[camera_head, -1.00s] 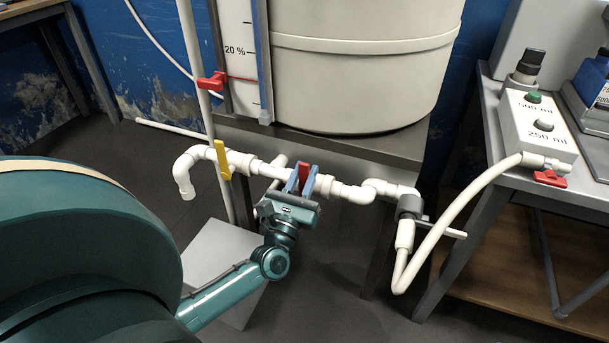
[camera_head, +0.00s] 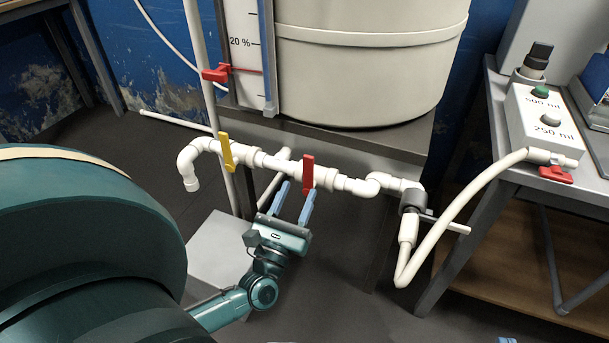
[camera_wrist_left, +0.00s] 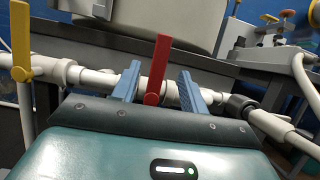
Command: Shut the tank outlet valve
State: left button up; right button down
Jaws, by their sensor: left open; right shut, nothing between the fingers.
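The red valve handle (camera_head: 308,172) is on the white pipe (camera_head: 350,185) below the tank (camera_head: 365,70). It stands upright, crosswise to the pipe. My left gripper (camera_head: 297,190) is open, just below and in front of this handle. In the left wrist view the red handle (camera_wrist_left: 157,68) shows between the two blue fingers of the left gripper (camera_wrist_left: 159,74), with gaps on both sides. Only a small blue tip of my right gripper (camera_head: 507,340) shows at the bottom edge.
A yellow valve handle (camera_head: 226,153) is on the same pipe to the left. Another red handle (camera_head: 216,73) is by the level gauge. A white hose (camera_head: 462,200) runs to a box (camera_head: 545,125) with a red valve (camera_head: 556,174) on the right table.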

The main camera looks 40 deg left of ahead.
pick_arm(q)
jog(key=v, duration=0.6)
dwell(0.4)
